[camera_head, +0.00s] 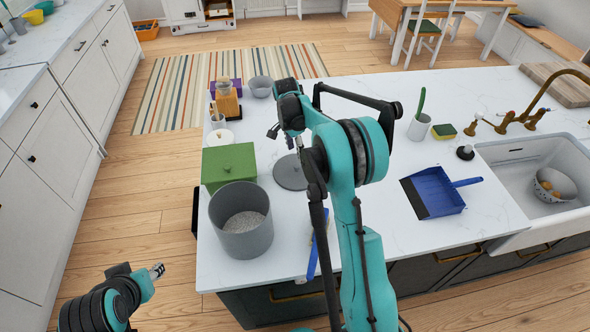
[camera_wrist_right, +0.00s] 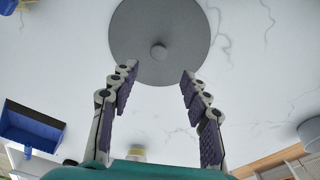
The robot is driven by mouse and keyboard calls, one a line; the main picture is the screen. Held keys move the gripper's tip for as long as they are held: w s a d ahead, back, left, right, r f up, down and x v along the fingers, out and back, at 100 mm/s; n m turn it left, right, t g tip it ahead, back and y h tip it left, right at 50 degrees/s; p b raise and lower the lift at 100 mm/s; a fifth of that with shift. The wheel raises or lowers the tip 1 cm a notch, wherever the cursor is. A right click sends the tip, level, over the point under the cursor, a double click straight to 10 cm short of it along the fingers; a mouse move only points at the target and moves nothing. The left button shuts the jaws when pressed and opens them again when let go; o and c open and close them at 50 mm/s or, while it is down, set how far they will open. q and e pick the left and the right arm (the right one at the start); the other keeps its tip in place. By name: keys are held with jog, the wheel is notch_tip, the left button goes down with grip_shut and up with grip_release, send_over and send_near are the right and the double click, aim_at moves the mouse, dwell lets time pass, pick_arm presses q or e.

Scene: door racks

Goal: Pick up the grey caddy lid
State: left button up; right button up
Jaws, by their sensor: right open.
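The grey caddy lid (camera_head: 291,173) is a flat round disc lying on the white countertop, right of the green box. In the right wrist view the lid (camera_wrist_right: 135,28) shows its small round knob (camera_wrist_right: 158,51). My right gripper (camera_head: 281,138) is above the counter near the lid's far side. In the wrist view its fingers (camera_wrist_right: 158,75) are spread and empty, with the knob just beyond the gap between the tips. The grey caddy (camera_head: 229,242) stands open with pale grains inside. My left gripper (camera_head: 157,271) is off the counter at lower left; its jaw state is unclear.
A green box (camera_head: 229,164) stands left of the lid. A blue brush (camera_head: 312,258) lies near the front edge. A blue dustpan (camera_head: 434,193) lies to the right, before the sink (camera_head: 500,152).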

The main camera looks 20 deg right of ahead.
aim_at(297, 165)
notch_tip(297, 165, down, 7)
jog(key=shift+s+d+f+b, duration=0.1)
jog(key=shift+s+b, duration=0.05)
jog(key=shift+b, duration=0.45)
jog(key=c, duration=1.1)
